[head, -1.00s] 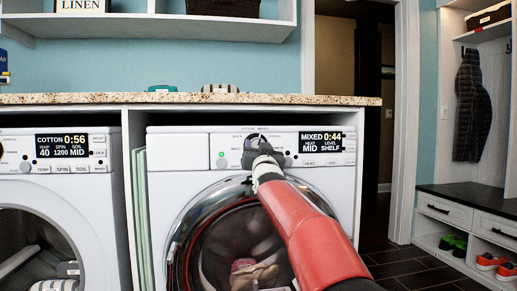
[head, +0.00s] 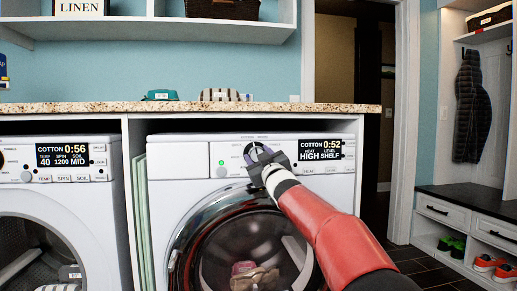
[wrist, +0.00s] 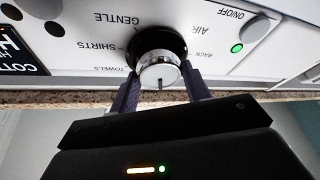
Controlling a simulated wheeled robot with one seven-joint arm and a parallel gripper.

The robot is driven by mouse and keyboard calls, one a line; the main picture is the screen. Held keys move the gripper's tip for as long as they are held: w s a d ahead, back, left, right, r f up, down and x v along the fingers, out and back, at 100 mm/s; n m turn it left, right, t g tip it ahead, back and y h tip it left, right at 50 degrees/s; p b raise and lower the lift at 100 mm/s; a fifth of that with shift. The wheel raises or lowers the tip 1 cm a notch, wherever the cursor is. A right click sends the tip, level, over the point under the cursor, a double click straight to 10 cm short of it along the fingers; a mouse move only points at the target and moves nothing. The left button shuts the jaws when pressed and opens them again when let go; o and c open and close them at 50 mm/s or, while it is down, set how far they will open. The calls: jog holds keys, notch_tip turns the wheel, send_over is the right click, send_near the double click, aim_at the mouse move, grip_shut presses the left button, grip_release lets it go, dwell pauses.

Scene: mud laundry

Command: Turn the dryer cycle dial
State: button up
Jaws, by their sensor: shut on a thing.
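The dryer (head: 175,170) is the white machine on the right, with a glass door and a control panel. Its cycle dial (wrist: 158,66) is a round silver knob with a dark mark, among printed labels such as GENTLE, SHIRTS and TOWELS in the wrist view. My gripper (wrist: 160,85) is shut on the dial, one finger on each side. In the head view my gripper (head: 259,153) covers most of the dial. The dryer display (head: 320,149) reads COTTON 0:52, heat HIGH, level SHELF. A green light (head: 222,171) is lit on the panel.
A washer (head: 60,205) with its own display stands to the left. A granite counter (head: 200,107) runs just above both machines, with small items on it. A doorway and a shoe bench (head: 470,205) are at the right.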

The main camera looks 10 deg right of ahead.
jog(key=shift+r+n+y+p, duration=0.1)
jog(key=shift+n+y+p, duration=0.2)
jog(key=shift+n+p, duration=0.4)
jog(key=shift+n, duration=0.3)
jog(key=o, duration=1)
jog(key=shift+s, duration=0.1)
jog(key=b+v, duration=0.1)
jog(key=v, duration=0.6)
jog(key=shift+s+b, duration=0.35)
jog(key=shift+d, duration=0.15)
